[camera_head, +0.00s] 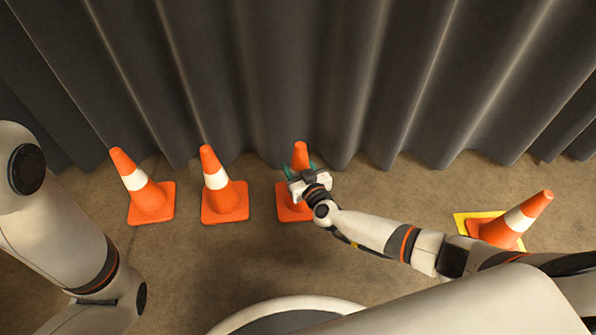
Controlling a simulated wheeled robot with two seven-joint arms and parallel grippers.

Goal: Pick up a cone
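Three orange cones with white bands stand in a row before the curtain: a left cone (141,187), a middle cone (220,187) and a third cone (300,152). My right gripper (300,169) is over the third cone and hides its middle. Its green fingers are spread, one on each side of the cone's upper part; I see no clear contact. The third cone stands upright on its base.
A grey pleated curtain (400,80) hangs close behind the row of cones. The brown floor (400,188) is clear between the third cone and the fourth cone. My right forearm passes just in front of the yellow square.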

